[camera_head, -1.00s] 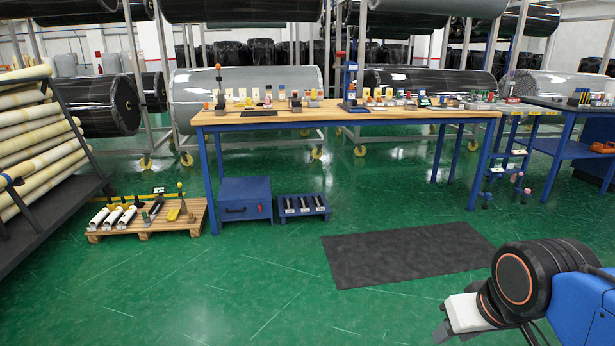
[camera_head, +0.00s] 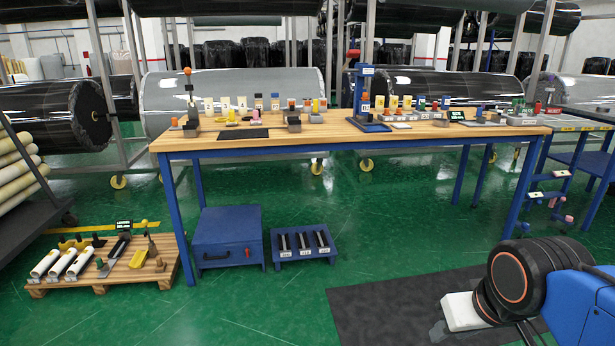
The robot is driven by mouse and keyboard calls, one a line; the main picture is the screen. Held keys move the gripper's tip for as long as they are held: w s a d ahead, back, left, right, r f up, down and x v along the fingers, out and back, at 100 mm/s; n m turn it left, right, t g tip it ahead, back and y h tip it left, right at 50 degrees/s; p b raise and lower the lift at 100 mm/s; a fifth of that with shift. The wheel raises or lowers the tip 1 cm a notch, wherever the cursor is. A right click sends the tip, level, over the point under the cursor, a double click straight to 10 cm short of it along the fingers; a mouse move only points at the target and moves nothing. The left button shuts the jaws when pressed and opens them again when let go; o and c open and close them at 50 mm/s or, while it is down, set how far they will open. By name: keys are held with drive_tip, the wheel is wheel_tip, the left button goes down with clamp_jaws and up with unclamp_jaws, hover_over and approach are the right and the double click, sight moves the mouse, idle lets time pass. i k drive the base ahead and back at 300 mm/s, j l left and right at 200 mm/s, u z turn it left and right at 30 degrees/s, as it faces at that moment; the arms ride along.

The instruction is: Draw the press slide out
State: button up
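A blue upright stand that looks like a small press (camera_head: 363,92) stands on the wooden workbench (camera_head: 215,143), right of its middle, with an orange-red part near its top. Its base plate lies flat on the bench top. A separate slide on it is too small to make out. My arm shows at the bottom right, with the white end of my gripper (camera_head: 461,312) low over the dark mat. The gripper is well in front of the bench and apart from the press.
A wooden pallet (camera_head: 160,279) with white tubes and tools lies at the lower left. A blue box (camera_head: 227,235) and a small blue rack (camera_head: 304,257) stand under the bench. The dark mat (camera_head: 385,310) lies before it. Green floor between is clear.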

sight(365, 120)
drive_tip(key=i+z, duration=0.15)
drive_tip(key=i, duration=0.55)
drive_tip(key=i+j+z, duration=0.15)
drive_tip(key=i, duration=0.55)
drive_tip(key=j, duration=0.1)
